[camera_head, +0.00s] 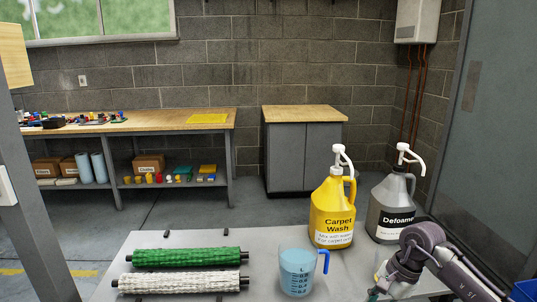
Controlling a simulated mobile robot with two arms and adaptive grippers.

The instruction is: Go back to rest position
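My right arm comes in at the bottom right corner, and its gripper (384,284) points down over the right part of the grey table (150,241). The gripper is small and partly hidden by the arm, so I cannot tell whether it is open or shut. My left gripper is not in view. A green roller pad (187,257) and a white roller pad (180,282) lie on the table at the left. A clear measuring jug (297,272) with blue liquid and a blue handle stands right of them.
A yellow Carpet Wash jug (332,205) and a grey Defoamer jug (391,207), both with white pumps, stand at the table's back right, close to my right arm. A workbench (170,120) and a cabinet (304,150) stand along the far wall. Open floor lies between.

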